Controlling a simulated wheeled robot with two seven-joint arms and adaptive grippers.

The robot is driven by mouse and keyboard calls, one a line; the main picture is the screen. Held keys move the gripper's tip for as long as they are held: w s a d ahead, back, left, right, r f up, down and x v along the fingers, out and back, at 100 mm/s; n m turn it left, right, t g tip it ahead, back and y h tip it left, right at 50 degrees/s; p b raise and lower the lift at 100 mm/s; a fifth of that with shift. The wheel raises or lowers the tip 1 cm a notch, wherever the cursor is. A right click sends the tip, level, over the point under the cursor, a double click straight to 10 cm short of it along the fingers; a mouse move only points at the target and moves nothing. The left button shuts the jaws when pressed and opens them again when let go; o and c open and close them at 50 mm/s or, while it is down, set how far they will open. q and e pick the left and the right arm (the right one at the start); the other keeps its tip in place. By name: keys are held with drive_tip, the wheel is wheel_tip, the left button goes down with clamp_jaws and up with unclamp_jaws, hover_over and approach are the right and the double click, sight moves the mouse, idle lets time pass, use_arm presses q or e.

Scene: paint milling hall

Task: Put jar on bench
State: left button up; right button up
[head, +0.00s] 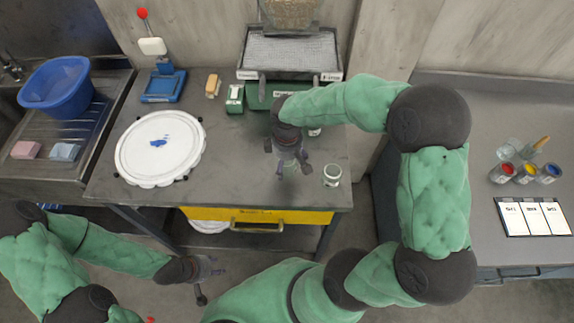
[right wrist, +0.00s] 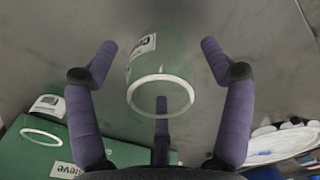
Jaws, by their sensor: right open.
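A small jar (head: 332,174) with a pale rim stands near the right front corner of the grey table with the yellow drawer. In the right wrist view a greenish jar (right wrist: 160,75) with a white rim and a printed label sits in line between the spread fingers. My right gripper (head: 290,166) is open and empty, above the table and to the left of the small jar. It also shows open in the right wrist view (right wrist: 158,60). My left gripper (head: 208,278) is low in front of the table, fingers apart, with nothing visible in it.
The right bench (head: 450,120) carries several small paint pots and a card (head: 533,217). A sink bench with a blue basin (head: 56,87) is left.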

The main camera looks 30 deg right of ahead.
drive_tip(key=c, duration=1.2)
drive_tip(key=shift+c, duration=0.2)
drive_tip(key=shift+r, duration=0.4)
drive_tip(key=r, duration=0.2)
drive_tip(key=r+p, duration=0.1)
drive_tip(key=shift+s+a+r, duration=0.25)
drive_tip(key=shift+r, duration=0.05)
drive_tip(key=s+a+r+p, duration=0.3)
drive_tip(key=s+a+r, duration=0.4)
drive_tip(key=s, duration=0.4)
drive_tip(key=shift+s+r, duration=0.25)
drive_tip(key=shift+r, duration=0.55)
